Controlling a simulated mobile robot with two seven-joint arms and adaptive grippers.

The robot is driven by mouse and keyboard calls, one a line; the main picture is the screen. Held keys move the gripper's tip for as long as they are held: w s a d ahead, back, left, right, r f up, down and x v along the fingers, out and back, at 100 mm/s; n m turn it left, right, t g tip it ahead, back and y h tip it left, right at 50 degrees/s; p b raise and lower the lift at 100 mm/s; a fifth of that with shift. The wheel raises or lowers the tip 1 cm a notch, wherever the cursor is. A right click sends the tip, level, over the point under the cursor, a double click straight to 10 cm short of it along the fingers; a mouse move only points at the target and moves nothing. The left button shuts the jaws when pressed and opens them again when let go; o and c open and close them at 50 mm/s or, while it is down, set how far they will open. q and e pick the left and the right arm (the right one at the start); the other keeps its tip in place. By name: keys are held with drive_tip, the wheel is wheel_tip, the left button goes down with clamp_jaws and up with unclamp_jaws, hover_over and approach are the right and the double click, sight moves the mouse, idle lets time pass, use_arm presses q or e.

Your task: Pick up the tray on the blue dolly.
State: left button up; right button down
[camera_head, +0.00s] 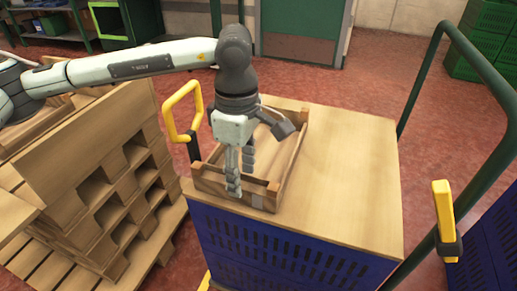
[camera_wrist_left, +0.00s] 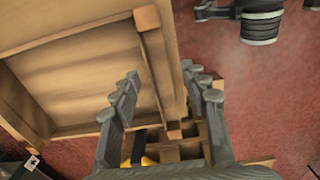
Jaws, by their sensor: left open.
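The light wooden tray (camera_head: 293,153) is a shallow open box with raised corner posts. It lies on the flat wooden top (camera_head: 350,165) of the blue dolly (camera_head: 290,252), at the left side. My left gripper (camera_head: 241,180) points down over the tray's near left part, with its fingers apart. In the left wrist view, the tray's edge and corner post (camera_wrist_left: 160,60) lie between the open fingers of my left gripper (camera_wrist_left: 165,95). Whether a finger touches the wood I cannot tell. The arm hides the tray's far left part. My right gripper is not in view.
Stacked wooden pallets (camera_head: 95,190) stand close on the left. A green handle frame with a yellow grip (camera_head: 443,215) rises at the right; another yellow grip (camera_head: 182,110) stands beside the tray. Green crates (camera_head: 485,45) are at the back right. Red floor (camera_head: 385,75) is open behind.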

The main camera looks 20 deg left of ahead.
use_arm(q)
wheel_tip(320, 180, down, 4)
drive_tip(key=shift+s+f, duration=0.1)
drive_tip(key=shift+c, duration=0.4)
clamp_jaws()
